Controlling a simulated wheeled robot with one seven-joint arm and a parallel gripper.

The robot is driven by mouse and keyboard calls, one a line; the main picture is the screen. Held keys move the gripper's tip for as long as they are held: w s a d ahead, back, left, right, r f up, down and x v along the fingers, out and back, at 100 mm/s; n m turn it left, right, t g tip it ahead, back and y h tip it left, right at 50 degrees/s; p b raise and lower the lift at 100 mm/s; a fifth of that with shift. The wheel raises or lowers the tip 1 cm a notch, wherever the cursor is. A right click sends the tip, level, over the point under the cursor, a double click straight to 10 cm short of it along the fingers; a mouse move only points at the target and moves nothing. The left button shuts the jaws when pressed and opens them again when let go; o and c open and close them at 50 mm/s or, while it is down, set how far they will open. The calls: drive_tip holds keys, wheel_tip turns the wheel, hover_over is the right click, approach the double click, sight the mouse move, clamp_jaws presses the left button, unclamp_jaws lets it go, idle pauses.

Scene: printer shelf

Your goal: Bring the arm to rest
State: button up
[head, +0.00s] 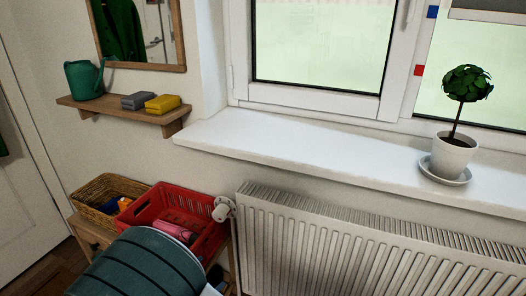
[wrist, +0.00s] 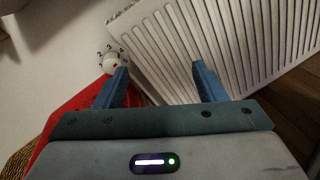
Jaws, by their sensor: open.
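My gripper (wrist: 160,84) shows in the wrist view with its two blue fingers apart and nothing between them. Beyond the fingers are the white radiator (wrist: 200,40) and its round valve knob (wrist: 115,62). In the head view, a rounded dark green part of my arm (head: 142,264) shows at the bottom left, in front of the lower part of the red crate. The fingers cannot be made out in the head view.
A red crate (head: 206,231) with a pink item and a wicker basket (head: 92,213) stand on a low wooden stand. The radiator (head: 380,240) is under the windowsill (head: 300,148), which holds a potted plant (head: 455,152). A wall shelf (head: 120,108) bears a green watering can (head: 84,79) and sponges.

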drive_tip(key=d+r+m+g+p, duration=1.05)
drive_tip(key=d+r, duration=0.45)
drive_tip(key=d, duration=0.5)
drive_tip(key=s+d+r+m+y+p, duration=0.3)
drive_tip(key=r+m+p, duration=0.1)
drive_tip(key=r, duration=0.2)
drive_tip(key=s+d+r+m+y+p, duration=0.3)
drive_tip(key=r+m+p, duration=0.1)
drive_tip(key=r+m, duration=0.1)
drive_tip(key=s+d+r+m+y+p, duration=0.2)
drive_tip(key=d+r+m+y+p, duration=0.1)
drive_tip(key=r, duration=0.5)
drive_tip(key=shift+s+m+y+p, duration=0.3)
drive_tip(key=shift+s+m+p, duration=0.15)
drive_tip(key=shift+m, duration=0.4)
drive_tip(key=shift+w, duration=0.1)
